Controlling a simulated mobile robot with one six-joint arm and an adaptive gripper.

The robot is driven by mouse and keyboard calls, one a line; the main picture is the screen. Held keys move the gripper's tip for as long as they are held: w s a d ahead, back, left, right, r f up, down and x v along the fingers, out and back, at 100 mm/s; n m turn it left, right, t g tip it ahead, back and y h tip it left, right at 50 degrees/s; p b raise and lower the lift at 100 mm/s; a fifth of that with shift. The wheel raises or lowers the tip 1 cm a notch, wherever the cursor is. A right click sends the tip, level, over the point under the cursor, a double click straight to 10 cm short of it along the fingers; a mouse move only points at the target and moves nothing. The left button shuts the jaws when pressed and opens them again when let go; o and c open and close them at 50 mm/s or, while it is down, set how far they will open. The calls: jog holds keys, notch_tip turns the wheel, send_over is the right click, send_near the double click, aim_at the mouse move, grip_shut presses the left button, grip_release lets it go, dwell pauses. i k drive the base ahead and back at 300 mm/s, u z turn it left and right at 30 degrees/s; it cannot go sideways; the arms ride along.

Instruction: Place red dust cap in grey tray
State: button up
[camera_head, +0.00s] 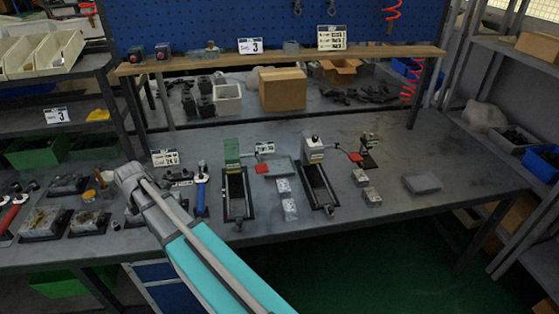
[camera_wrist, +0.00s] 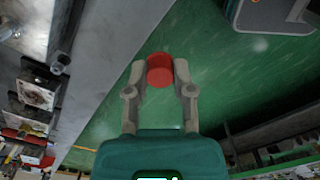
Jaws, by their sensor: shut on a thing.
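My gripper (camera_wrist: 160,72) shows in the wrist view, its two fingers closed on the sides of a red dust cap (camera_wrist: 159,74). The cap is round and sits between the fingertips, with green floor behind it. In the head view my arm crosses the lower left; I cannot make out the fingers or the held cap there. A shallow grey tray (camera_head: 281,167) lies on the bench between two vice-like fixtures. A flat grey slab-like thing (camera_head: 422,183) lies farther right; I cannot tell whether it is a tray.
The two fixtures (camera_head: 236,190) (camera_head: 319,187) stand on either side of small metal blocks (camera_head: 288,204). More blocks (camera_head: 372,196) lie to the right. Dark plates with parts (camera_head: 47,221) crowd the left bench. The right end of the bench (camera_head: 465,170) is mostly clear.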

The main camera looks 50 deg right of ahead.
aim_at(413, 186)
jog(key=z, duration=0.4)
jog(key=k, duration=0.45)
jog(key=z, duration=0.7)
jog(key=k, duration=0.5)
jog(key=z, duration=0.65)
jog(key=i, duration=1)
jog(key=z, duration=0.7)
